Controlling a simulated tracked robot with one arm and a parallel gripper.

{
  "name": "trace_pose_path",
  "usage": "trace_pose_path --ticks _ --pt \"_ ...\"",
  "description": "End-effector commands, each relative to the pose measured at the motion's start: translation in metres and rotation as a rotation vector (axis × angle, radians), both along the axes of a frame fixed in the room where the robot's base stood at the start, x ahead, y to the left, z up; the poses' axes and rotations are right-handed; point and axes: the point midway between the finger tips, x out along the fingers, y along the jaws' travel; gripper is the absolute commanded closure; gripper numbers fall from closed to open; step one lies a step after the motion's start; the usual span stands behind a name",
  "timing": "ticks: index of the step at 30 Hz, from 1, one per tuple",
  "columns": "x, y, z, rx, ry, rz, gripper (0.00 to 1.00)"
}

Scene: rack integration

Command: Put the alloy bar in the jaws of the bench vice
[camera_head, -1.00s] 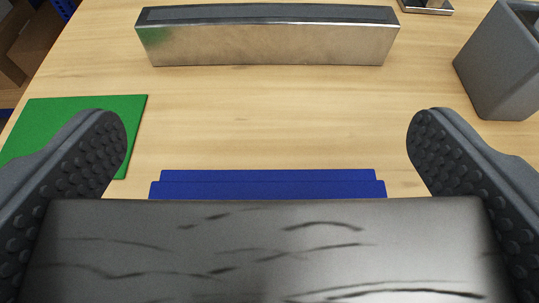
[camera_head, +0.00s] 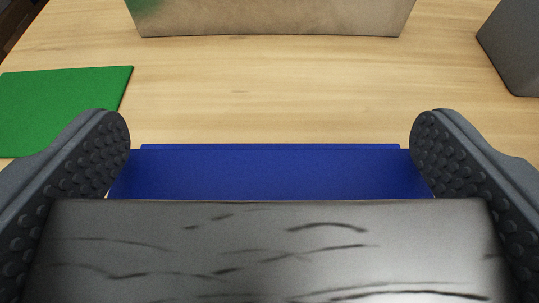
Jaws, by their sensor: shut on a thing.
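My gripper (camera_head: 270,140) is shut on a dark grey metal bar (camera_head: 270,245) with black crack-like marks, which looks like the alloy bar. The bar spans the gap between the two studded finger pads and fills the bottom of the picture. A blue thing (camera_head: 270,174) with a stepped far edge lies just beyond and below the bar, partly hidden by it. It may be part of the bench vice, but its jaws cannot be made out. I cannot tell whether the bar touches it.
A long silver metal block (camera_head: 270,18) stands at the back, cut off by the top edge. A green mat (camera_head: 60,105) lies on the wooden table (camera_head: 270,90) at left. A grey block (camera_head: 515,50) stands at right. Bare table lies between them.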

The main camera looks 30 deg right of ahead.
Motion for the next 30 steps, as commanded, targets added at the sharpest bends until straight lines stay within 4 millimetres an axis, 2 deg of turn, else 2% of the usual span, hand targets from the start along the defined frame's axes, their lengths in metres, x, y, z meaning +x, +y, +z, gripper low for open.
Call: trace_pose_path --ticks 8,9,20,26,30 --pt "0.000 0.000 -0.005 0.000 0.000 0.000 0.41" --pt "0.000 0.000 -0.004 0.000 0.000 0.000 0.00" --pt "-0.001 -0.001 -0.002 0.001 0.000 -0.003 0.00" --pt "-0.001 -0.002 0.014 0.000 0.000 -0.002 0.00" --pt "-0.001 -0.001 0.033 0.001 0.001 -0.002 0.00"
